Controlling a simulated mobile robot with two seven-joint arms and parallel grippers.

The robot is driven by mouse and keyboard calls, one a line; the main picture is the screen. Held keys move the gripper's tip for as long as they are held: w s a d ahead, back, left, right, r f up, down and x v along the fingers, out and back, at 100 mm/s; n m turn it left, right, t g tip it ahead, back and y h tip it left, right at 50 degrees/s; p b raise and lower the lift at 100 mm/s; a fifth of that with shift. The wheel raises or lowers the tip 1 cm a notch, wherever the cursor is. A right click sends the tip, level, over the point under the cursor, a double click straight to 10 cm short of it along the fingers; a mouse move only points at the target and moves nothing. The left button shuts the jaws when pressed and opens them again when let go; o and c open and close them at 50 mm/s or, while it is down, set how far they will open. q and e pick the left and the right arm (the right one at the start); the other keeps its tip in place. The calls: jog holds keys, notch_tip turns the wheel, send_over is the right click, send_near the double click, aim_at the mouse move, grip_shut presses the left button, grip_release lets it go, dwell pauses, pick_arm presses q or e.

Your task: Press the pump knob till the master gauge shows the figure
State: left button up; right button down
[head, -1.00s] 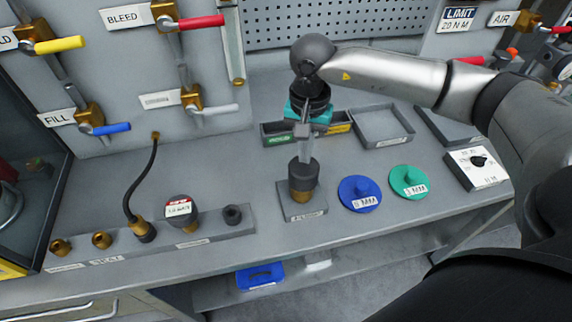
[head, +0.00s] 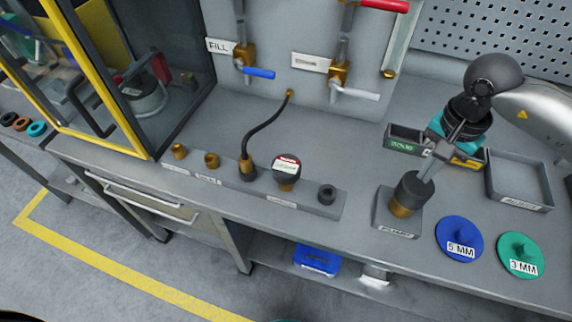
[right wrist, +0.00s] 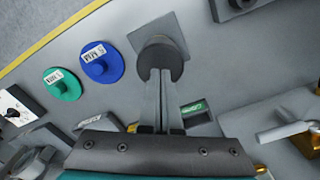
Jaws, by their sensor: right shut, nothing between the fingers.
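The pump knob (head: 409,188) is a dark round cap on a brass stem. It stands on a square grey base on the bench, and it also shows in the right wrist view (right wrist: 160,50). My right gripper (head: 424,178) comes down from above, shut and empty, with its fingertips at the top of the knob. In the right wrist view the fingers (right wrist: 163,78) lie together over the knob and cover part of it. The master gauge (head: 287,166) is a dark round dial with a red and white display; its figure is too small to read. My left gripper is out of view.
A blue disc (head: 460,239) and a green disc (head: 520,255) lie right of the knob. An empty grey tray (head: 519,208) and small labelled bins (head: 404,146) are behind. A hose (head: 265,125) runs to the fitting rail. A glass cabinet stands at the left.

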aim_at(419, 183)
jog(key=shift+f, duration=0.2)
jog(key=shift+f+b, duration=1.3)
jog(key=shift+b, duration=0.1)
jog(key=shift+r+p, duration=0.95)
jog(key=shift+r, duration=0.55)
jog(key=shift+r, duration=0.1)
jog(key=shift+r+p, duration=1.55)
jog(key=shift+r, duration=0.9)
jog(key=shift+f, duration=0.1)
